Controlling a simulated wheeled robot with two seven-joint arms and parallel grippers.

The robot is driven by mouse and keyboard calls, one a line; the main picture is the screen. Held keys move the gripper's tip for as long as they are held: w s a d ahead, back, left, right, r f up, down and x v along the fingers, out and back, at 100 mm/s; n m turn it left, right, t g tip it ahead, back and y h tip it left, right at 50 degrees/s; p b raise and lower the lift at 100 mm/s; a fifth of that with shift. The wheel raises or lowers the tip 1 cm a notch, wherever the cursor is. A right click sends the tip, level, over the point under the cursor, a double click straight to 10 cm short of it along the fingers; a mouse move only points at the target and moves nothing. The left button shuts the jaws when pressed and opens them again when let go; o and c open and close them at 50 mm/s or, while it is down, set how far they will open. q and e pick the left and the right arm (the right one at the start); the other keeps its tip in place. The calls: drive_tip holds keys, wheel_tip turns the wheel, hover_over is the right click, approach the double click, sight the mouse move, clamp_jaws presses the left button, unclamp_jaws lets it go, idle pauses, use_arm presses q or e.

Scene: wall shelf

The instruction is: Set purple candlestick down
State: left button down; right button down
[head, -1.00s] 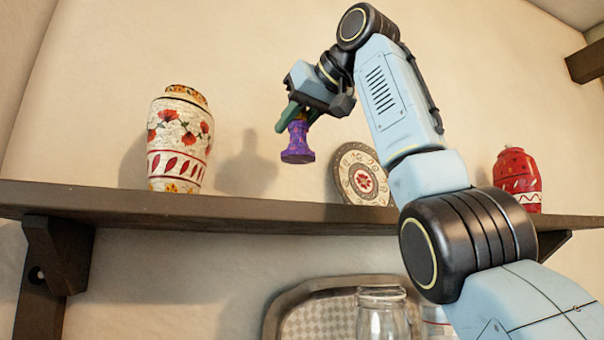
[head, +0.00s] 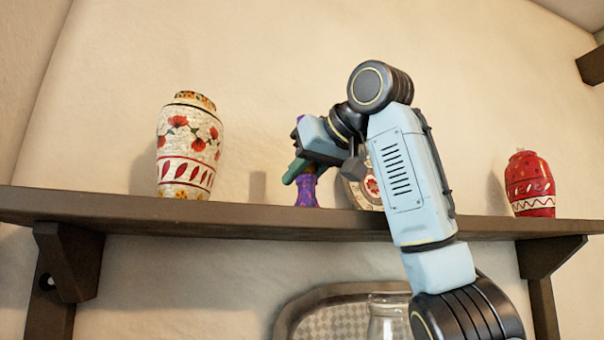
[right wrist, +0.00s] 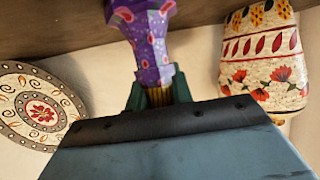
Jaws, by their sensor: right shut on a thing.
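The purple candlestick (head: 306,190) is upright at the wall shelf (head: 120,210), between the floral vase and the plate. Its base appears to be at the shelf top; the front edge hides whether it touches. My right gripper (head: 300,170) is shut on the candlestick, its green fingers around the upper part. In the right wrist view the purple candlestick (right wrist: 150,45) shows pink spots, and the fingers of my right gripper (right wrist: 158,95) close on it from both sides. My left gripper is not in view.
A white vase with red flowers (head: 188,145) stands to the left. A decorated plate (head: 362,188) leans at the wall just right, partly behind my arm. A red jar (head: 530,185) stands far right. Below the shelf are a tray (head: 335,318) and a glass jar (head: 388,320).

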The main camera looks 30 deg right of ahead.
drive_tip(key=shift+a, duration=0.1)
drive_tip(key=shift+s+f, duration=0.1)
drive_tip(key=shift+f, duration=0.15)
drive_tip(key=c, duration=1.2)
unclamp_jaws()
drive_tip(key=shift+c, duration=0.2)
drive_tip(key=shift+s+r, duration=0.15)
drive_tip(key=shift+r, duration=0.2)
drive_tip(key=b+v, duration=0.4)
drive_tip(key=v, duration=0.7)
drive_tip(key=shift+s, duration=0.3)
